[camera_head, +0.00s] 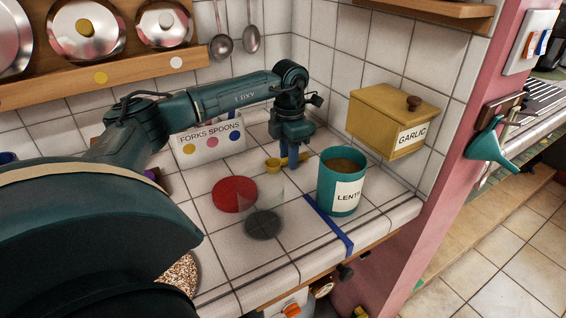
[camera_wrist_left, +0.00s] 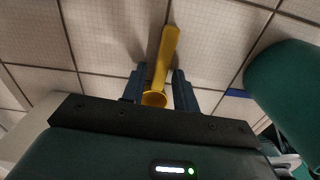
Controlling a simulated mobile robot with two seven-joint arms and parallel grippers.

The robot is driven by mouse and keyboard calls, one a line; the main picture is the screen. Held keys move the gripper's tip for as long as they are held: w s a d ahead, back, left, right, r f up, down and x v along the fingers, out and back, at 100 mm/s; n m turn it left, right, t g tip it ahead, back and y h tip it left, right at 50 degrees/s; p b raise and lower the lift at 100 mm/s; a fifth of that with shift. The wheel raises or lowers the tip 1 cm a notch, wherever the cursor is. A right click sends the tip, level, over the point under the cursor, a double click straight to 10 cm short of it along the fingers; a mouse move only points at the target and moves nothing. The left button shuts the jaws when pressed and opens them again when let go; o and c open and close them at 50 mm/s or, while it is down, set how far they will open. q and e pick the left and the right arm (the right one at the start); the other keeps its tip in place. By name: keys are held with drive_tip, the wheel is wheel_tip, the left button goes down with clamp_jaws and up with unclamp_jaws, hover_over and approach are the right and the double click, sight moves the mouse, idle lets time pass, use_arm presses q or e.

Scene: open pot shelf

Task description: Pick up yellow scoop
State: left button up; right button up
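The yellow scoop (camera_head: 273,165) lies on the white tiled counter below my left gripper (camera_head: 290,160). In the left wrist view the scoop (camera_wrist_left: 166,52) runs lengthwise between the two blue fingers of my left gripper (camera_wrist_left: 160,80), its handle pointing away and its cup end near the palm. A gap shows between the handle and each fingertip, so the gripper looks open around the scoop. In the head view, the gripper hides part of the scoop. My right gripper is in neither view.
A teal lentil canister (camera_head: 341,186) stands close to the right of my gripper. A red lid (camera_head: 234,194) and a clear container (camera_head: 263,222) are nearer.

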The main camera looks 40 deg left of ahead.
use_arm(q)
clamp_jaws()
drive_tip(key=shift+r, duration=0.15)
